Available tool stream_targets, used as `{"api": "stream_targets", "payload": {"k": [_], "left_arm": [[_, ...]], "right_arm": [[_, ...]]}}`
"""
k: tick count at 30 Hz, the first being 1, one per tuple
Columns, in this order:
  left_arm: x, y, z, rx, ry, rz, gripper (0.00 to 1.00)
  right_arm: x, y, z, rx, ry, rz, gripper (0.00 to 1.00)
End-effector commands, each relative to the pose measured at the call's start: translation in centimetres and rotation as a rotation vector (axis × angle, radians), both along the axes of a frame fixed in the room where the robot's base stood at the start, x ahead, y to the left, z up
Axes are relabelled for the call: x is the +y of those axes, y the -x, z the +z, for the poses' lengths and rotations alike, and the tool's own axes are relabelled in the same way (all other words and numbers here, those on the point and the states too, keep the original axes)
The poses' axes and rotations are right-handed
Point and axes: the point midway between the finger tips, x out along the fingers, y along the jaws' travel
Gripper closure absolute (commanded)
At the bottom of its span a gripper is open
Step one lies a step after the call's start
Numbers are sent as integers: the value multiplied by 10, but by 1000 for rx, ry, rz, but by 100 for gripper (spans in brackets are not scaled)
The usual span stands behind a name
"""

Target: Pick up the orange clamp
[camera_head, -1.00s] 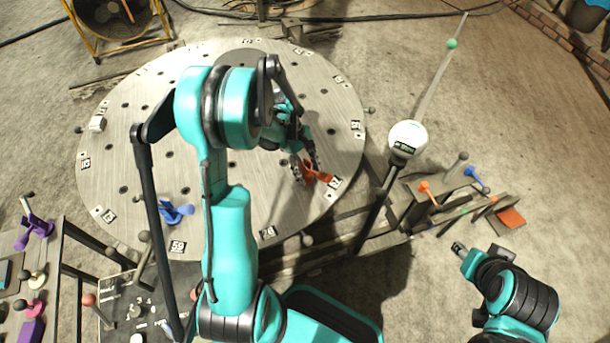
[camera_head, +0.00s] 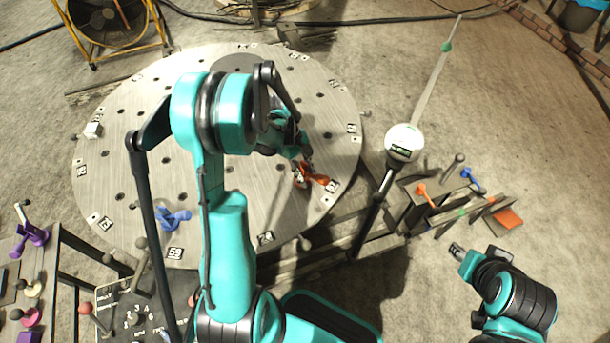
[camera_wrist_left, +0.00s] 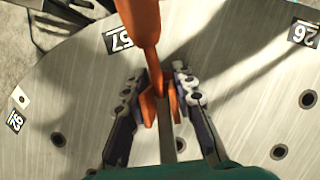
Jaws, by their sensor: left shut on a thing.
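The orange clamp (camera_head: 317,180) is at the right part of the round metal table (camera_head: 110,170) in the head view. My left gripper (camera_head: 306,173) reaches down over the table and is shut on it. In the left wrist view, the orange clamp (camera_wrist_left: 146,25) runs from the top edge down between the two fingers of my left gripper (camera_wrist_left: 160,86), its orange jaw pieces between the pads. I cannot tell whether the clamp still touches the table. My right gripper (camera_head: 467,257) is at the lower right, away from the table; its finger state is unclear.
A blue clamp (camera_head: 173,218) lies on the table's near left. A white ball-shaped device (camera_head: 404,142) on a pole stands right of the table, beside a rack with orange and blue tools. A side bench with purple tools (camera_head: 30,237) is at left.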

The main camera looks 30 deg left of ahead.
Motion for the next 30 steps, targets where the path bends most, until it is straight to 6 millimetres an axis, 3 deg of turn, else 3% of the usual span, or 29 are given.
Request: {"api": "stream_targets", "payload": {"k": [6,18,24,30], "left_arm": [[0,0,38,0,1,0,100],[26,82,86,0,1,4,100],[33,105,98,1,1,2,100],[35,112,101,0,1,0,100]], "right_arm": [[0,0,21,0,0,0,60],[0,0,50,0,0,0,60],[0,0,57,0,0,0,60],[0,0,58,0,0,0,60]]}}
